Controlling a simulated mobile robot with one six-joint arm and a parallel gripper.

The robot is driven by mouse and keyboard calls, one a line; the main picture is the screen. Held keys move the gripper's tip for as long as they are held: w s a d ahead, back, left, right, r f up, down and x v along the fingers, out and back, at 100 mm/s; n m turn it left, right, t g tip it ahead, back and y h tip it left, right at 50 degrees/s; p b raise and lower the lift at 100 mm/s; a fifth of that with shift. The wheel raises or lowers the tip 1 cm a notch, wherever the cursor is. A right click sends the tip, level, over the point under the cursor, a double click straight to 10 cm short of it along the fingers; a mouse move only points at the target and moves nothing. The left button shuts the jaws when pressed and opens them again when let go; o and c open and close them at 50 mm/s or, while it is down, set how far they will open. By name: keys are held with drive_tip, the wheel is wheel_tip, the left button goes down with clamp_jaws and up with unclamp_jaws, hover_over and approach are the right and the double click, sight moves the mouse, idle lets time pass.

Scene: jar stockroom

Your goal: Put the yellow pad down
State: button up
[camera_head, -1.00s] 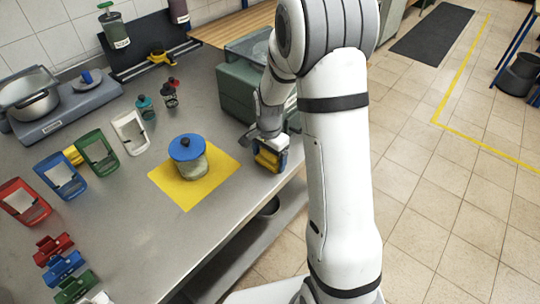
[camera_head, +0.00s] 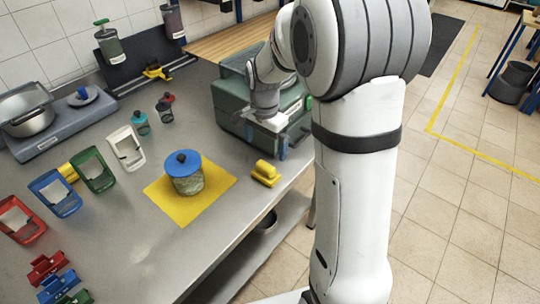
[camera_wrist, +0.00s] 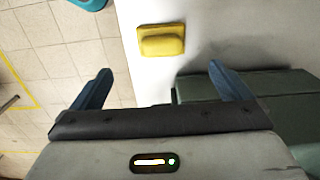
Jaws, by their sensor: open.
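The yellow pad (camera_head: 265,173), a small block with a raised grip, lies on the steel counter near its front edge, right of the yellow mat (camera_head: 222,186). In the wrist view the pad (camera_wrist: 161,40) lies on the counter beyond my fingertips, apart from them. My gripper (camera_head: 266,140) is open and empty, above the counter beside the green box. In the wrist view its two blue fingers (camera_wrist: 158,84) stand wide apart.
A green box (camera_head: 228,108) stands close behind my gripper. A glass jar with a blue lid (camera_head: 185,175) stands on the yellow mat. Coloured frames (camera_head: 93,170) and clips stand at the left. The counter's front edge is close to the pad.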

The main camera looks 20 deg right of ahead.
drive_tip(key=s+r+n+t, duration=0.1)
drive_tip(key=s+r+n, duration=0.2)
drive_tip(key=s, duration=0.7)
drive_tip(key=s+r+n+t, duration=0.1)
drive_tip(key=s+r+n, duration=0.3)
drive_tip(key=s+n, duration=0.3)
drive_tip(key=s, duration=0.4)
drive_tip(key=shift+d+r+n+t, duration=0.25)
drive_tip(key=shift+n+t, duration=0.05)
drive_tip(key=shift+n, duration=0.1)
drive_tip(key=shift+c, duration=0.4)
